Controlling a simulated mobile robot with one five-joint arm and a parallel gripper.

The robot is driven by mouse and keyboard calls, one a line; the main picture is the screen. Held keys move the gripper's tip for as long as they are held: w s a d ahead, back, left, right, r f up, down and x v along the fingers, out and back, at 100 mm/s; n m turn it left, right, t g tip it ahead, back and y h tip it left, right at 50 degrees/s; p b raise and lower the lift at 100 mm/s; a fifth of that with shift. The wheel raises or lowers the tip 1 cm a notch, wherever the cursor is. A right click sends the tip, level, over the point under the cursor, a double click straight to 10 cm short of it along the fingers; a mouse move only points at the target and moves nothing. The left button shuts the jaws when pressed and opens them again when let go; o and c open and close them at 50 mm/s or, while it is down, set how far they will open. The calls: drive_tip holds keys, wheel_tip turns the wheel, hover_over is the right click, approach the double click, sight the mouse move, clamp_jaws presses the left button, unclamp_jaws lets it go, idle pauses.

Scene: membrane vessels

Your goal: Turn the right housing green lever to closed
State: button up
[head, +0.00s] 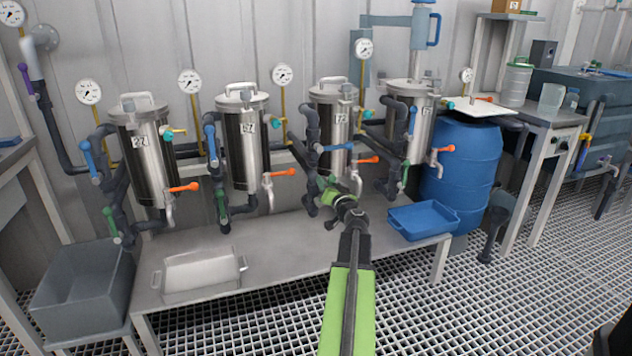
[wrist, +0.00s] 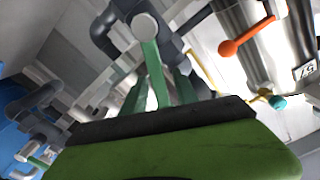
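Four steel housings stand in a row in the head view. The rightmost housing (head: 418,122) has a green lever (head: 404,177) low on its pipe, roughly upright. My gripper (head: 326,193) is left of it, at the lower pipe of the third housing (head: 336,115). In the wrist view, which looks upside down, a green lever (wrist: 150,65) on a dark pipe lies between my two fingers (wrist: 158,92). The fingers look apart, with the lever between them; contact cannot be told. In the head view my gripper largely hides this lever. Another green lever (wrist: 38,161) shows at lower left.
Orange levers (head: 367,160) and blue levers (head: 338,147) stick out near the housings. A blue tray (head: 424,222) lies at the bench's right end and a pale tray (head: 200,273) at its left. A blue barrel (head: 463,165) stands behind right. The bench middle is clear.

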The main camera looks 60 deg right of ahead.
drive_tip(key=shift+w+d, duration=0.15)
drive_tip(key=shift+w, duration=0.25)
clamp_jaws()
idle(1.1)
